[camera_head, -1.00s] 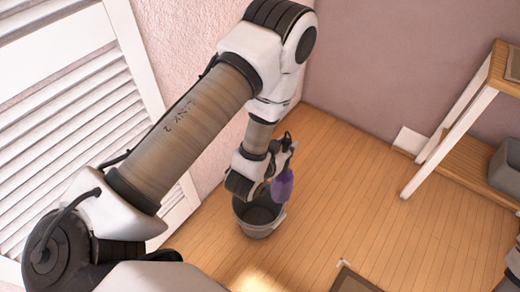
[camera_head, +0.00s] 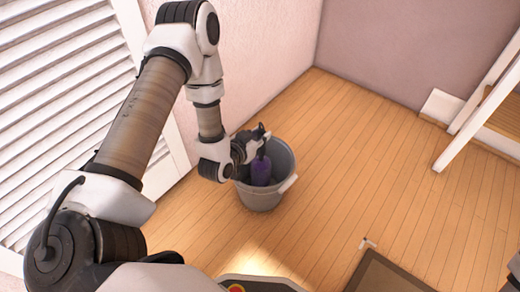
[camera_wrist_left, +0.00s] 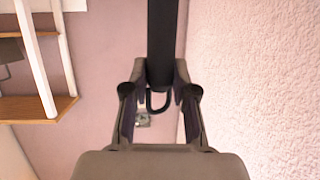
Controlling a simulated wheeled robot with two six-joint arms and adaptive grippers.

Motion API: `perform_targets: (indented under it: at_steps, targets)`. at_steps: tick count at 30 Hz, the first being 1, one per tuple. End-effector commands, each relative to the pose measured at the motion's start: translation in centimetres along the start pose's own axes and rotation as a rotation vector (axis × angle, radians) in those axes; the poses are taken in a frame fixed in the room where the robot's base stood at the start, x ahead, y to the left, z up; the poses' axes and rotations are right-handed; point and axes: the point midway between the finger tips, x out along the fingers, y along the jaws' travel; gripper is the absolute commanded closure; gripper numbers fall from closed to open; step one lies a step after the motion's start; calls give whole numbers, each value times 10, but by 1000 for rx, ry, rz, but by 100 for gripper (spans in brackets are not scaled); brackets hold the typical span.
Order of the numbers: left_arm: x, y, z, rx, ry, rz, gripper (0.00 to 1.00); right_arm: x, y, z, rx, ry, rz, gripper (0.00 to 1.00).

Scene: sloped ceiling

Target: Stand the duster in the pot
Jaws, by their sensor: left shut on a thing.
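The duster (camera_head: 261,172) has a purple head that points down inside the mouth of the grey pot (camera_head: 263,200). The pot stands upright on the wooden floor, near the pink wall. My left gripper (camera_head: 257,138) is above the pot's rim and is shut on the duster's dark handle. In the left wrist view the black handle (camera_wrist_left: 162,40) runs between the fingers (camera_wrist_left: 160,78), with a loop at its end. The duster's lower end is inside the pot, and I cannot tell whether it touches the bottom.
A white-legged shelf (camera_head: 480,95) stands at the right, with a white panel (camera_head: 441,106) by the wall. White louvred shutters (camera_head: 65,70) are at the left. A brown mat (camera_head: 390,275) lies at the lower right. The floor right of the pot is clear.

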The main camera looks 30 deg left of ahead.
Motion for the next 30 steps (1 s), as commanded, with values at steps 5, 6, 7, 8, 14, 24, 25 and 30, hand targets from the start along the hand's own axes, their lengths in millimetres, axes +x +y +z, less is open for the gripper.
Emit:
perform_targets:
  at_steps: [5, 6, 7, 8, 14, 24, 25, 30]
  targets:
    - [12, 0, 32, 0, 1, 0, 100, 23, 0, -1, 3, 3, 0, 60]
    - [14, 0, 40, -1, 0, -1, 100, 27, 1, -1, 4, 3, 0, 60]
    - [16, 0, 43, -1, 1, -1, 100, 30, 1, -2, 5, 4, 0, 60]
    - [17, 0, 45, -1, 1, -1, 100, 31, 1, -2, 6, 4, 1, 60]
    - [16, 0, 42, -1, 2, -1, 100, 27, 1, -2, 6, 5, 1, 60]
    - [17, 0, 45, -1, 1, -1, 47, 29, 1, -2, 6, 4, 1, 60]
    - [17, 0, 45, -1, 1, -1, 47, 29, 1, -2, 6, 4, 1, 60]
    - [16, 0, 44, -1, 1, -1, 47, 28, 1, -2, 6, 4, 1, 60]
